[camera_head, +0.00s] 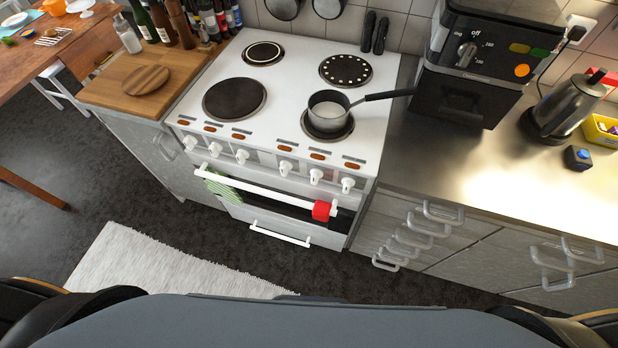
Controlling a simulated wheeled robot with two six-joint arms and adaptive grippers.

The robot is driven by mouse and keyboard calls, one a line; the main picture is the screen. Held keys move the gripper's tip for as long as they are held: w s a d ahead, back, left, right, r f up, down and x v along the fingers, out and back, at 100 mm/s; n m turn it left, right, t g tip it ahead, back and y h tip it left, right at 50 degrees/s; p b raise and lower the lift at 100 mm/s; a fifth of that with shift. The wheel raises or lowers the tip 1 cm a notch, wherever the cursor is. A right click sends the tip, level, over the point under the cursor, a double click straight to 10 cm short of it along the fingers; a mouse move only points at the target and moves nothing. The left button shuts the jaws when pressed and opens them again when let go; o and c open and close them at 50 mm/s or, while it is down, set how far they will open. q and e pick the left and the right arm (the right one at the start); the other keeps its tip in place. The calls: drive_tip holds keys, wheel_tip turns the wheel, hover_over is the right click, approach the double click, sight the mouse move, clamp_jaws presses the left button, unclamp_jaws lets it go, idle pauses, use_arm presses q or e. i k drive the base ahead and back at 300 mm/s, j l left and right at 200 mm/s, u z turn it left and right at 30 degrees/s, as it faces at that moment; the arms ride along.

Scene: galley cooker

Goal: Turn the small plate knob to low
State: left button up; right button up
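The white cooker (292,62) has a front row of several white knobs, from the leftmost knob (189,143) to the rightmost knob (348,185). Their markings are too small to read, and I cannot tell which one belongs to the small plate. The back left plate (263,53) looks smallest. The front left plate (235,98) is larger, and the back right plate (345,70) has a ring of light dots. A saucepan (328,104) covers much of the front right plate (328,136). Neither of my grippers shows.
Below the knobs runs a white oven handle (265,191) with a green striped towel (223,188) and a red item (321,210). The saucepan's handle points right. A steel counter (450,150) with a kettle (566,106) lies right. Dark floor and a pale rug (165,268) lie in front.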

sight(315, 174)
drive_tip(key=k+j, duration=0.1)
drive_tip(key=j, duration=0.85)
drive_tip(key=k+j, duration=0.15)
drive_tip(key=j, duration=0.8)
